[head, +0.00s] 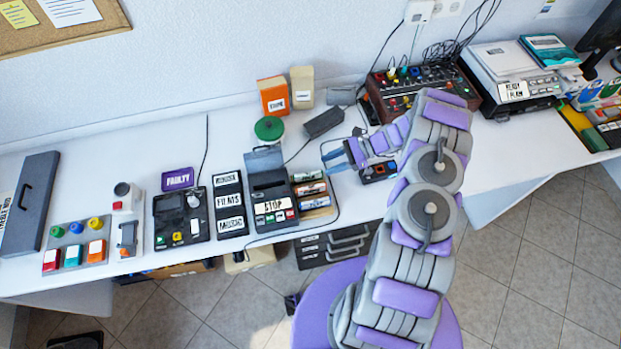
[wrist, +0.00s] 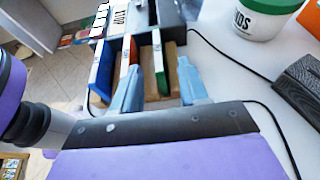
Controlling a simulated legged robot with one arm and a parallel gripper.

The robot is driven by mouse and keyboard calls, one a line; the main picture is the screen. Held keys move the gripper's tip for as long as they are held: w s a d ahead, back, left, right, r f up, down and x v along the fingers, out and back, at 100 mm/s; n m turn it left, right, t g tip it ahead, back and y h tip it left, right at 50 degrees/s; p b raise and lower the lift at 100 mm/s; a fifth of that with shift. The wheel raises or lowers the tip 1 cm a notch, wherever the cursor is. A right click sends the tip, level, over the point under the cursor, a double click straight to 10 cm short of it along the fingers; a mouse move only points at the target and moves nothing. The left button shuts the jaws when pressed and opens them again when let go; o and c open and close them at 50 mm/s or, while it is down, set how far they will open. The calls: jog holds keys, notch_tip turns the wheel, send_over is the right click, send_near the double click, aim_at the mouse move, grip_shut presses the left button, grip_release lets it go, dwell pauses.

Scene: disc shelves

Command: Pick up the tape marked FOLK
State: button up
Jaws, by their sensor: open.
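My gripper (head: 328,161) is open above the desk, just right of a small wooden tape rack (head: 318,213). In the wrist view its two pale blue fingers (wrist: 160,68) point toward the rack (wrist: 174,62) and hold nothing. Several upright tapes stand in the rack: a blue one (wrist: 103,70), a red-orange one (wrist: 128,54) and a green one (wrist: 158,60). In the image the green tape lies between the fingers; depth is hard to judge. The left finger partly covers the red-orange tape. No label reads as FOLK; the tape lettering is too small or hidden.
A dark player with a STOP label (head: 271,193) adjoins the rack on the left. A green-lidded tub (head: 269,130) and a black adapter (head: 324,122) with a cable stand behind. A small dark box with buttons (head: 378,172) lies under my wrist.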

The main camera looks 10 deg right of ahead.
aim_at(312, 173)
jog(key=b+x, duration=0.1)
jog(key=x, duration=0.6)
jog(key=shift+s+a, duration=0.15)
jog(key=shift+a, duration=0.05)
jog(key=shift+a+f+b, duration=0.3)
jog(key=shift+a, duration=0.1)
jog(key=shift+d, duration=0.2)
jog(key=shift+a, duration=0.4)
jog(key=shift+c, duration=1.1)
jog(key=shift+a, duration=0.2)
jog(key=c, duration=0.3)
jog(key=shift+d, duration=0.15)
jog(key=shift+c, duration=1.4)
jog(key=shift+d, duration=0.35)
grip_shut()
